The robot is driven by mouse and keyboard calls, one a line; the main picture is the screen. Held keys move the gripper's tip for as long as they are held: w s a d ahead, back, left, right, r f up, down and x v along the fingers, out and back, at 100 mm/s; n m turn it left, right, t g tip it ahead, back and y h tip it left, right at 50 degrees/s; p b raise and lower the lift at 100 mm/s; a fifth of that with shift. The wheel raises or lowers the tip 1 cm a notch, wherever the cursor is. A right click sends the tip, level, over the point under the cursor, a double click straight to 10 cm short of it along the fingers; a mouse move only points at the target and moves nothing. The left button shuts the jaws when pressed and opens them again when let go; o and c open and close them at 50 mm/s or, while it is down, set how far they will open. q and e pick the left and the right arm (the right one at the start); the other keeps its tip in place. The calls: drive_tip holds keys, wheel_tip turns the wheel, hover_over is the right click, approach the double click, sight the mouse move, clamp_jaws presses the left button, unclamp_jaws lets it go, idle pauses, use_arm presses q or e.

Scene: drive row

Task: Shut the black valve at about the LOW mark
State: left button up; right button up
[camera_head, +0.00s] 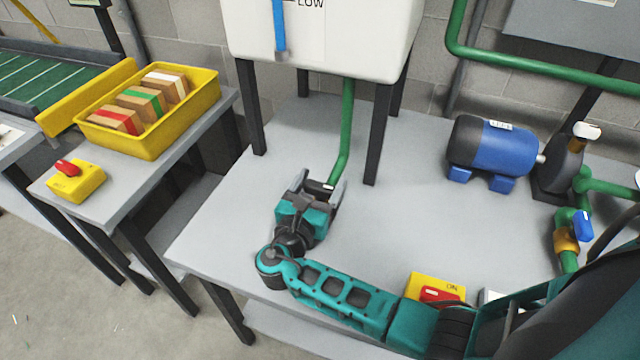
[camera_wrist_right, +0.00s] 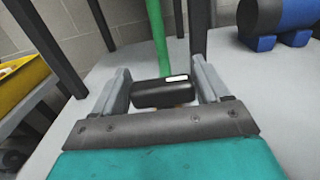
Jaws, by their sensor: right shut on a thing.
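The black valve (camera_wrist_right: 162,93) is a dark handle with a small white label, at the foot of the green pipe (camera_wrist_right: 158,38) in the right wrist view. My right gripper (camera_head: 321,188) is shut on it, a finger on each side; in the right wrist view the fingers (camera_wrist_right: 163,88) flank the handle. In the head view the gripper hides most of the valve. The white tank (camera_head: 345,40) stands above on dark legs. Its blue level strip (camera_head: 279,28) runs up past the LOW mark (camera_head: 310,4) and out of frame, so the level's top is hidden. My left gripper is not in view.
A blue motor (camera_head: 495,146) and a blue-handled valve (camera_head: 582,226) stand on the right of the grey table (camera_head: 220,215). A yellow switch box (camera_head: 436,285) is near its front edge. A yellow crate (camera_head: 150,140) and another switch box (camera_head: 77,183) are left.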

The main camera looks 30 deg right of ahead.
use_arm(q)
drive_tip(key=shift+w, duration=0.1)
use_arm(e)
drive_tip(key=o, duration=1)
drive_tip(key=shift+c, duration=0.2)
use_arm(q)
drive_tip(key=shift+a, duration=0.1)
